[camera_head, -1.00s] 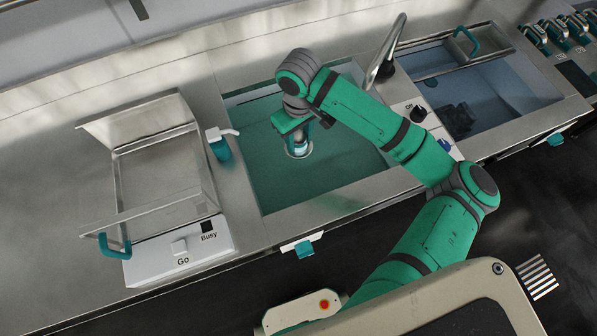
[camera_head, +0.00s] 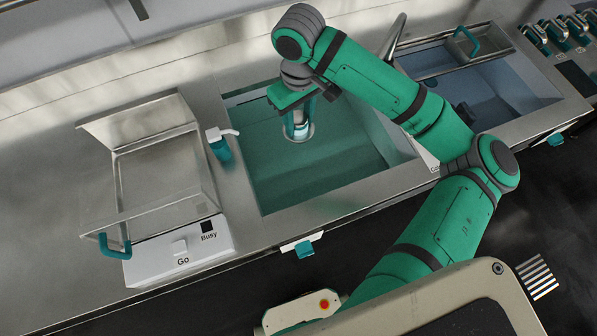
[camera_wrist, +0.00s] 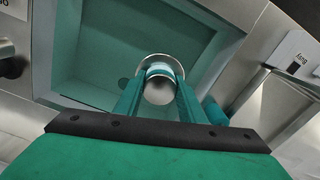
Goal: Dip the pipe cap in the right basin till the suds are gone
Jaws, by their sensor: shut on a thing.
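My gripper (camera_head: 298,122) is shut on the pipe cap (camera_head: 297,137), a round silver metal piece with a wider rim. It holds the cap over the left basin (camera_head: 258,192), which has greenish water in it. In the wrist view the pipe cap (camera_wrist: 159,92) sits between my two teal fingers (camera_wrist: 160,78), its round metal face showing. Whether suds are on it, I cannot tell. The right basin (camera_head: 505,82) is bluish and lies at the upper right, partly behind my arm.
A metal tray with a teal handle (camera_head: 466,43) lies across the right basin's back. A tap (camera_head: 398,35) stands between the basins, partly hidden by my arm. A teal dispenser (camera_head: 221,147) and an open-lidded machine (camera_head: 180,252) with "Go" and "Busy" stand left.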

